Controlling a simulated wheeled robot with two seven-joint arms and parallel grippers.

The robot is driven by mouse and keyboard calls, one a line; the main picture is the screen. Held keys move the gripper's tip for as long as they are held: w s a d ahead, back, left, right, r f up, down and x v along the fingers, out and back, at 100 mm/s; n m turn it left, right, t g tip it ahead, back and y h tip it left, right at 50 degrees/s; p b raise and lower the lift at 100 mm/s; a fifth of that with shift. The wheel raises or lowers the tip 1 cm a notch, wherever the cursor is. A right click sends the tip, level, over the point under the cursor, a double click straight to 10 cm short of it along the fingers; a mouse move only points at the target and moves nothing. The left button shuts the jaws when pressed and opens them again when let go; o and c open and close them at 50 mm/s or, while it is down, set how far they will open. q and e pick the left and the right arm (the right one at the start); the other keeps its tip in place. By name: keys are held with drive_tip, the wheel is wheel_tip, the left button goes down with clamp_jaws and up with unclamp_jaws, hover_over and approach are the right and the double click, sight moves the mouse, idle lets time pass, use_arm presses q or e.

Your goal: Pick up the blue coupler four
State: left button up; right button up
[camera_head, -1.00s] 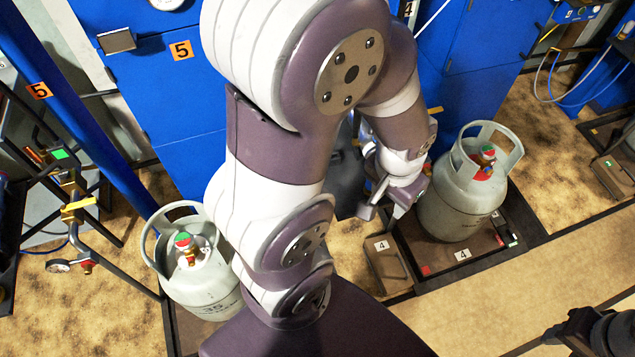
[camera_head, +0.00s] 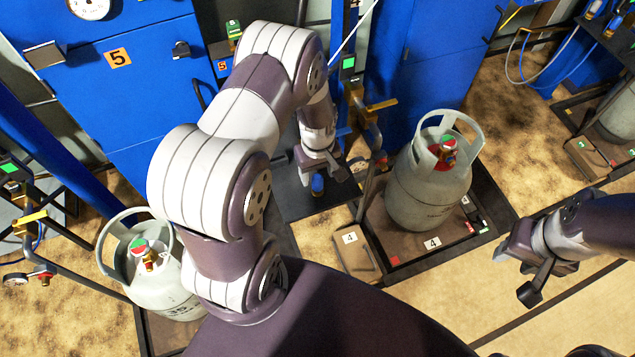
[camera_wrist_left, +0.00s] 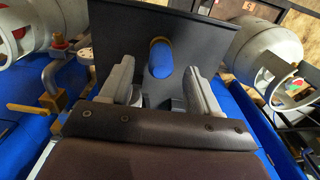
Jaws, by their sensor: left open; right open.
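The blue coupler (camera_head: 317,185) stands on a dark grey shelf or plate (camera_head: 297,205) beside scale four. My left gripper (camera_head: 324,172) is close by it, reaching down from above. In the left wrist view the coupler (camera_wrist_left: 160,58) shows as a rounded blue cylinder against the dark plate (camera_wrist_left: 215,45). There my left gripper (camera_wrist_left: 159,80) is open, its fingers on either side of the coupler's line, with a gap to each; whether the coupler is fully between them I cannot tell. My right gripper (camera_head: 515,273) is open and empty at the right.
A grey gas cylinder (camera_head: 430,185) stands on scale four (camera_head: 400,255), right of my left gripper. A brass valve pipe (camera_head: 366,115) rises close to that gripper. Another cylinder (camera_head: 165,285) stands at lower left. Blue cabinets (camera_head: 150,90) stand behind.

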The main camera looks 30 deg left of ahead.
sight(317, 178)
use_arm(q)
wheel_tip(317, 178, down, 4)
drive_tip(key=shift+s+f, duration=0.1)
drive_tip(key=shift+f, duration=0.4)
drive_tip(key=c, duration=1.1)
drive_tip(key=shift+r, duration=0.15)
drive_tip(key=r, duration=0.4)
drive_tip(key=shift+s+d+r, duration=0.15)
drive_tip(key=shift+d+r, duration=0.05)
drive_tip(key=shift+d, duration=0.05)
drive_tip(key=shift+m, duration=0.3)
drive_tip(key=s+d+r, duration=0.4)
drive_tip(key=s+d, duration=0.1)
drive_tip(key=s+d+r, duration=0.2)
drive_tip(key=d, duration=0.1)
drive_tip(key=shift+s+d+r, duration=0.15)
drive_tip(key=shift+s+r, duration=0.05)
drive_tip(key=shift+r, duration=0.05)
